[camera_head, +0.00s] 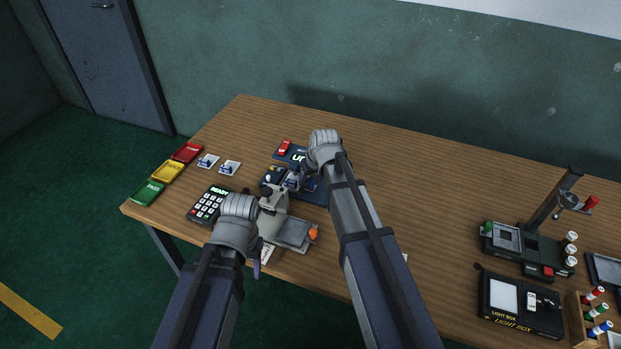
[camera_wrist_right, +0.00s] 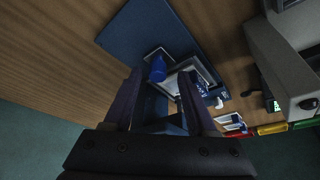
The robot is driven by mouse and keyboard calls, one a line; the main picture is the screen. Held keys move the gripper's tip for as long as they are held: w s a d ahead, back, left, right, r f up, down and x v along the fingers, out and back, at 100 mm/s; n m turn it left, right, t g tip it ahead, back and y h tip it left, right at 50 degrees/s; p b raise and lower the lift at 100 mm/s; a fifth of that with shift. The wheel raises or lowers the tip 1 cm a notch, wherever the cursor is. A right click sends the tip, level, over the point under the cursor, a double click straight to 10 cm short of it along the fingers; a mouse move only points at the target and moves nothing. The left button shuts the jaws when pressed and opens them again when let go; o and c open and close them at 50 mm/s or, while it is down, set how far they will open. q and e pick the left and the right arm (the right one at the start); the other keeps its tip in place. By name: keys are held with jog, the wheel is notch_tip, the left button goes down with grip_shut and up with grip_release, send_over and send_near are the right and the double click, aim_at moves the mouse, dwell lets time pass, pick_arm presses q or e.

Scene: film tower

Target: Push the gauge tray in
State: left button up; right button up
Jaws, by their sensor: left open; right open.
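What looks like the gauge, a beige device (camera_head: 272,198), stands near the table's front edge. A grey square tray (camera_head: 293,232) with an orange knob (camera_head: 313,233) sticks out to its right, apparently the gauge tray. My left gripper (camera_head: 257,268) is open at the table's front edge, left of and nearer than the tray; its fingers are mostly hidden by the hand. My right gripper (camera_head: 298,180) is open over the dark blue UV station behind the gauge. In the right wrist view, a small blue peg or knob (camera_wrist_right: 158,68) shows between its spread fingers.
A keypad reading READY (camera_head: 211,203) is left of the gauge. Green, yellow and red trays (camera_head: 168,171) line the left edge, with two small cards (camera_head: 229,168) nearby. A stand (camera_head: 530,245), light box (camera_head: 519,303) and bottles are far right. The table's middle right is clear.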

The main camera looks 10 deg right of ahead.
jog(key=p+v, duration=0.7)
jog(key=shift+r, duration=0.35)
jog(key=shift+s, duration=0.1)
jog(key=s+a+g+h, duration=0.1)
jog(key=s+a, duration=0.4)
jog(key=s, duration=0.6)
jog(key=s+a+f+n+g+h, duration=0.1)
jog(key=s+a+g, duration=0.3)
jog(key=s, duration=0.8)
jog(key=shift+a+f+n, duration=0.2)
jog(key=shift+a+n, duration=0.1)
jog(key=shift+a, duration=0.45)
